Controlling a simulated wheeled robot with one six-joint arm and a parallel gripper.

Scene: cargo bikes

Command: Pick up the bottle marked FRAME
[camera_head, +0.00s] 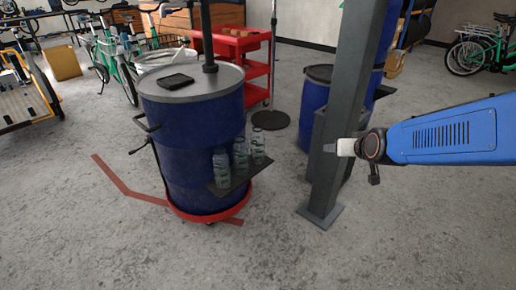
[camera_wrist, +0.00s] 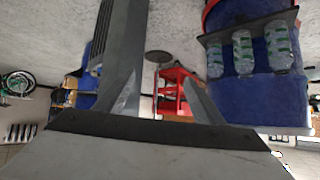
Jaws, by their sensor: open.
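Three clear bottles with greenish labels stand in a row on a small dark shelf (camera_head: 236,186) fixed to the side of a blue barrel (camera_head: 185,135). They are the left bottle (camera_head: 221,168), the middle bottle (camera_head: 240,156) and the right bottle (camera_head: 258,147). The label words are too small to read, so I cannot tell which is marked FRAME. The wrist view shows the bottles upside down at upper right (camera_wrist: 243,52), outside my fingers. My gripper (camera_wrist: 163,92) is open and empty. In the head view my gripper (camera_head: 345,147) is right of the bottles, apart from them.
A grey steel post (camera_head: 345,100) stands right of the shelf, close to my gripper in the picture. A second blue barrel (camera_head: 316,105) is behind it. A red cart (camera_head: 236,48) and green bikes (camera_head: 112,50) stand farther back. The front floor is clear.

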